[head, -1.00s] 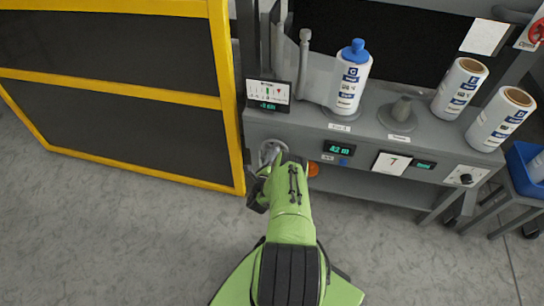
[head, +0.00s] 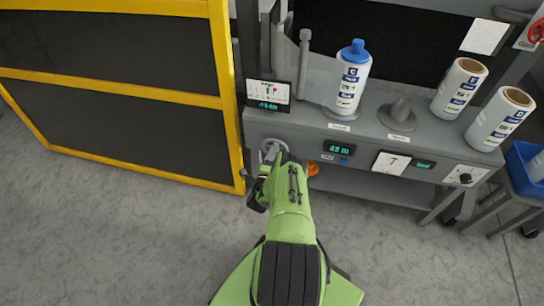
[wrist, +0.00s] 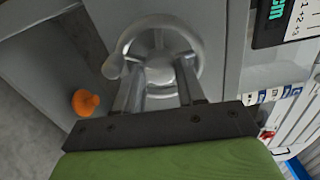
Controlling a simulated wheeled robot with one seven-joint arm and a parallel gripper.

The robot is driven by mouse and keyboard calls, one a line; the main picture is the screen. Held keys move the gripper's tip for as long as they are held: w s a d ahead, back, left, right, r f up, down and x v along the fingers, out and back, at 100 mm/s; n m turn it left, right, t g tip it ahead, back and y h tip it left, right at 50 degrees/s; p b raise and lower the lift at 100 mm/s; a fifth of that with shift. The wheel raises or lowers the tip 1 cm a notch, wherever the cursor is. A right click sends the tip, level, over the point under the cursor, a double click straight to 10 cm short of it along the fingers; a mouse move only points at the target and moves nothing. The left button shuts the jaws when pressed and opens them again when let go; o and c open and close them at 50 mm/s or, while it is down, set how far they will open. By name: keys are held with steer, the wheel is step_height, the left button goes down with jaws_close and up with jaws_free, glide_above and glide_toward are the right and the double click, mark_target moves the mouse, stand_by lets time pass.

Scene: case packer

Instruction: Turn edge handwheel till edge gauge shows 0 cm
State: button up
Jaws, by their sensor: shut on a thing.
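The edge handwheel (head: 270,148) is a grey wheel on the front left of the machine. In the wrist view the handwheel (wrist: 160,42) has a round rim and a knob handle at its left. My gripper (wrist: 162,92) is shut on the handwheel, its two fingers reaching over the lower part of the wheel. In the head view my green arm hides part of the wheel. The edge gauge (head: 268,95) is a small panel above the wheel with green digits, too small to read surely. In the wrist view only part of the gauge (wrist: 283,22) shows, with "cm".
An orange button (wrist: 86,102) sits left of the wheel in the wrist view. A bottle with a blue cap (head: 350,80) and two other bottles stand on the machine top. A yellow-framed guard door (head: 232,100) stands close on the left.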

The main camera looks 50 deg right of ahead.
steer(key=n+p, duration=0.1)
steer(key=n, duration=1)
steer(key=shift+f+n+p, duration=0.1)
steer(key=shift+n+p, duration=0.2)
steer(key=shift+n, duration=0.1)
stand_by(0.3)
steer(key=o, duration=0.8)
